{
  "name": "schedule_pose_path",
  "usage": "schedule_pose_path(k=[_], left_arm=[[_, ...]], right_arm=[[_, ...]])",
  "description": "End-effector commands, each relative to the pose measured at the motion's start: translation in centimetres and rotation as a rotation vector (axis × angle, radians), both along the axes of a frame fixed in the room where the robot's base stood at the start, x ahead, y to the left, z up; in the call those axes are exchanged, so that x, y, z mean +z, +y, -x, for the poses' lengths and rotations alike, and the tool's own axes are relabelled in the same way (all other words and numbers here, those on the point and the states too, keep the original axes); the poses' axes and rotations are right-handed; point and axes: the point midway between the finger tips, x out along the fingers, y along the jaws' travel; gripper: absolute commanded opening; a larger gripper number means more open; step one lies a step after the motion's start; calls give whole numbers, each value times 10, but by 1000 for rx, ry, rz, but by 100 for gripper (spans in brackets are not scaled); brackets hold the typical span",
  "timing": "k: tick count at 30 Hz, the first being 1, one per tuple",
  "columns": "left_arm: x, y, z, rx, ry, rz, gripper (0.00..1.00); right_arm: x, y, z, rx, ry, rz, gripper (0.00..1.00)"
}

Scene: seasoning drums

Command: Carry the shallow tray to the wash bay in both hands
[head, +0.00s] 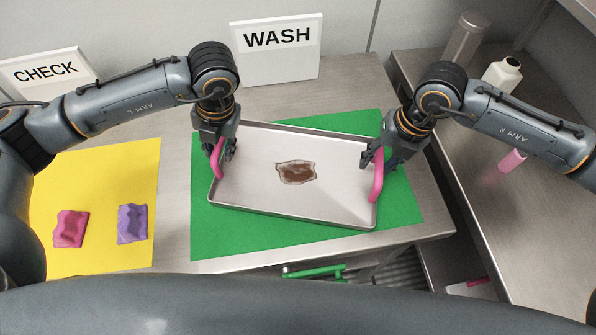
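The shallow metal tray (325,205) lies over the green mat (215,240) in front of the WASH sign, turned slightly against the mat. A brown stain (296,172) marks its floor. It has a pink handle at its left end (216,160) and another at its right end (377,178). My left gripper (222,156) is at the left handle, its fingers apart on either side of it. My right gripper (380,163) is at the right handle, its fingers spread around it. Any finger contact is too small to make out.
The WASH sign (276,50) stands behind the tray. A white bottle (501,76) and a pink-ended item (512,161) are on the right counter.

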Motion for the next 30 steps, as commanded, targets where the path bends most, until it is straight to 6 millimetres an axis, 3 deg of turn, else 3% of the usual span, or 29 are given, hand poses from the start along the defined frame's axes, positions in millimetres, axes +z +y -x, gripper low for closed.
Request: schedule_pose_path(k=[3,9,16,20,30], left_arm=[[27,-6,-1,-1,-5,1,28],[60,-13,1,-2,-3,2,28],[73,-15,2,-1,0,1,28],[73,-15,2,-1,0,1,28],[73,-15,2,-1,0,1,28]], right_arm=[[0,0,0,-1,0,1,37],[0,0,0,-1,0,1,37],[6,-2,-1,-1,-2,1,37],[25,-6,-1,-2,-4,0,37],[94,-19,1,-2,-4,1,37]])
